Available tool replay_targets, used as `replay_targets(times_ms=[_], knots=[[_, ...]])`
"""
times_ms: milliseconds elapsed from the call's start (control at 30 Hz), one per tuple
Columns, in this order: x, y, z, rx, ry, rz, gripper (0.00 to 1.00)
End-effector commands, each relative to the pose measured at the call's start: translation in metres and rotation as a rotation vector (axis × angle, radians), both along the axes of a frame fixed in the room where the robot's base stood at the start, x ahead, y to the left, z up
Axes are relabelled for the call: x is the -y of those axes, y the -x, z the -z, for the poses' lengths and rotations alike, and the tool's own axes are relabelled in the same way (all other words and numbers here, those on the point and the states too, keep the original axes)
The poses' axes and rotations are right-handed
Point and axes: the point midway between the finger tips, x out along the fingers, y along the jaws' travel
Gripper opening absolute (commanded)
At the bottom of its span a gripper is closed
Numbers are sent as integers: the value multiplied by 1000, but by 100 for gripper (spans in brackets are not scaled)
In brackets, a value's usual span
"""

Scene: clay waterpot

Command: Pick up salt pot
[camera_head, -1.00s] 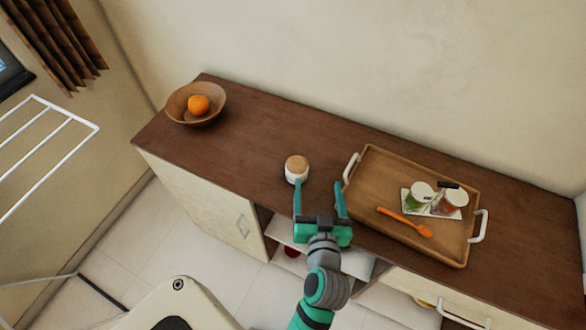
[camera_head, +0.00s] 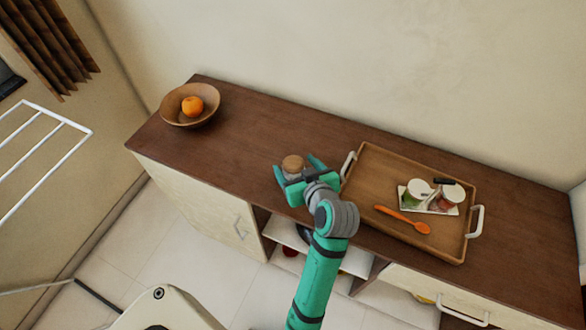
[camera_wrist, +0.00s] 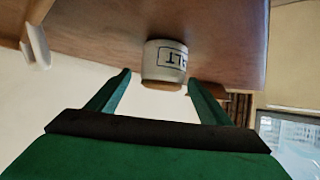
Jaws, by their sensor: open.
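The salt pot (camera_head: 293,165) is a small pale pot with a tan lid, standing on the dark wooden cabinet top left of the tray. In the wrist view the pot (camera_wrist: 165,62) appears upside down, with part of its "SALT" label showing. My gripper (camera_head: 296,168) is open, with one green finger on either side of the pot. In the wrist view the fingertips of my gripper (camera_wrist: 159,76) reach about the pot's lid, with a gap on each side. My wrist hides the pot's lower front in the head view.
A wooden tray (camera_head: 372,160) with white handles stands close to the right, holding two small jars (camera_head: 432,193) on a white plate and an orange spoon (camera_head: 402,219). A wooden bowl (camera_head: 173,109) with an orange (camera_head: 192,106) is at the far left. The cabinet top (camera_head: 235,140) between is clear.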

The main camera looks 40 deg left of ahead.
Motion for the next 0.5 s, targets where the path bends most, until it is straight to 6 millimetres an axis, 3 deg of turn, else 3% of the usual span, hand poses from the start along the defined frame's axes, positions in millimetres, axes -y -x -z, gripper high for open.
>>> replay_targets(times_ms=[500], knots=[[-39, -20, 30, 0, 0, -1, 73]])
